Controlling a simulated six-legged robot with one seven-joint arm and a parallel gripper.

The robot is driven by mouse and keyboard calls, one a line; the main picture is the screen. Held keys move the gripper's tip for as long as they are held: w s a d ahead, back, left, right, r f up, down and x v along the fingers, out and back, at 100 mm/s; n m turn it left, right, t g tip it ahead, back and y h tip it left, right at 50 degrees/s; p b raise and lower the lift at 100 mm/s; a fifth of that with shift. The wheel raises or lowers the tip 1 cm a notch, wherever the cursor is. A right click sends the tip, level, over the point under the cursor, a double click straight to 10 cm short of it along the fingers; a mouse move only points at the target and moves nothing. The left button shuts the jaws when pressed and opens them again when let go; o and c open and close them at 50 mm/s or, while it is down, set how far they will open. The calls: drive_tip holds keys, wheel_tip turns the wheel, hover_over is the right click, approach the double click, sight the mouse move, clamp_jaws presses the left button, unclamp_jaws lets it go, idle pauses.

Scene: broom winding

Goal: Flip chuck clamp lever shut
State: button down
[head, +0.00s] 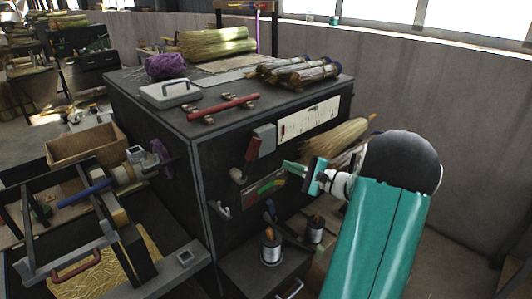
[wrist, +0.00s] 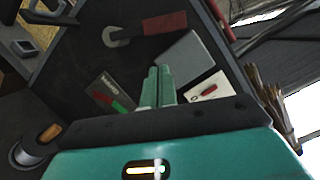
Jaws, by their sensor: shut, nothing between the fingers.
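A red-gripped lever (head: 253,148) stands on the front face of the dark cabinet, beside a grey box. In the wrist view, a lever with a red grip (wrist: 165,22) and grey pivot end lies above my fingers, and looks like the same one. A chuck-like fitting (head: 138,155) with a blue rod sits on the left side. I cannot tell for certain which lever clamps it. My gripper (head: 292,167) is in front of the cabinet face, to the right of the red lever. In the wrist view its teal fingers (wrist: 158,72) are together and empty, apart from the lever.
The cabinet (head: 130,85) carries a purple twine ball (head: 165,66), a red-handled bar (head: 223,108) and bundled sticks (head: 295,70). Spools (head: 270,247) stand lower down. A straw bundle (head: 340,138) is close behind my gripper.

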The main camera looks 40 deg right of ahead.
drive_tip(key=d, duration=0.2)
drive_tip(key=s+d+m+t+h, duration=0.1)
drive_tip(key=shift+s+f, duration=0.1)
drive_tip(key=shift+f, duration=0.15)
drive_tip(key=x, duration=1)
drive_tip(key=shift+a+r, duration=0.1)
drive_tip(key=a+r, duration=0.1)
drive_tip(key=a, duration=0.2)
drive_tip(key=shift+r, duration=0.35)
drive_tip(key=shift+a, duration=0.1)
